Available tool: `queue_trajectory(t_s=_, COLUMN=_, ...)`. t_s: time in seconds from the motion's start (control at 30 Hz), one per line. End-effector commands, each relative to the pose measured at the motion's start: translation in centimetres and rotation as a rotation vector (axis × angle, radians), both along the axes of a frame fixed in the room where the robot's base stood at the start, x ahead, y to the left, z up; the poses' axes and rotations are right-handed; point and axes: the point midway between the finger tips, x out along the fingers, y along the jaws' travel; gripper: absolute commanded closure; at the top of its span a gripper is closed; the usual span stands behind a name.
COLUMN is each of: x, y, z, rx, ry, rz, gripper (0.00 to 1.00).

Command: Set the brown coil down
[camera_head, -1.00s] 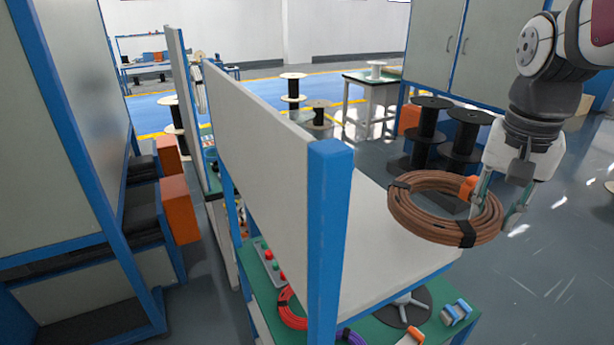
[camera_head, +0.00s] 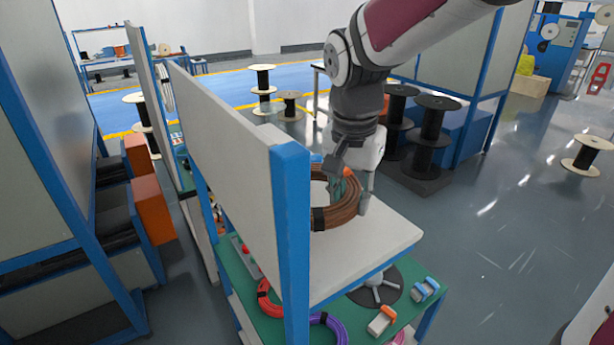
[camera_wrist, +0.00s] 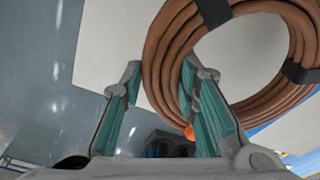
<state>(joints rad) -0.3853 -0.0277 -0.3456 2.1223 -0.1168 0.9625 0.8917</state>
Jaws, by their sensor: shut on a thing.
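The brown coil (camera_head: 344,212) is a thick ring of brown cable with black bands. In the head view it is over the white upper shelf (camera_head: 375,248), beside the upright white panel, whose blue post stands in front. I cannot tell whether the coil touches the shelf. My gripper (camera_head: 352,190) is shut on the near-right side of the ring. In the wrist view the coil (camera_wrist: 168,55) fills the upper right, with one side of its ring between my teal-padded fingertips (camera_wrist: 160,75). Part of the coil is hidden behind my fingers in the head view.
The blue post (camera_head: 292,240) and white panel (camera_head: 225,135) border the shelf on the left. Below, a green bench top (camera_head: 408,318) holds red and purple coils (camera_head: 328,325). Black spools (camera_head: 430,135) stand on the floor behind. The shelf's right part is bare.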

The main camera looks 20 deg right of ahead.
Motion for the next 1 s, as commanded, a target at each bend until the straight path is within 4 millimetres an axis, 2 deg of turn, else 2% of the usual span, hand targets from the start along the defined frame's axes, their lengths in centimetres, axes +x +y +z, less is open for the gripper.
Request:
queue_trajectory(t_s=0.2, x=-0.1, y=-0.1, z=-2.7, rx=0.0, ry=0.003, rz=-0.001, gripper=1.0)
queue_trajectory(t_s=0.47, x=-0.1, y=-0.1, z=-3.2, rx=0.0, ry=0.001, rz=0.0, gripper=1.0)
queue_trajectory(t_s=0.5, x=-0.1, y=-0.1, z=-3.2, rx=0.0, ry=0.003, rz=0.0, gripper=0.65)
queue_trajectory(t_s=0.57, x=-0.1, y=-0.1, z=-3.2, rx=0.0, ry=0.003, rz=0.0, gripper=0.51)
queue_trajectory(t_s=0.87, x=-0.1, y=-0.1, z=-3.1, rx=0.001, ry=0.002, rz=0.0, gripper=0.51)
queue_trajectory(t_s=1.0, x=-0.1, y=0.0, z=-2.2, rx=0.001, ry=-0.001, rz=-0.001, gripper=0.51)
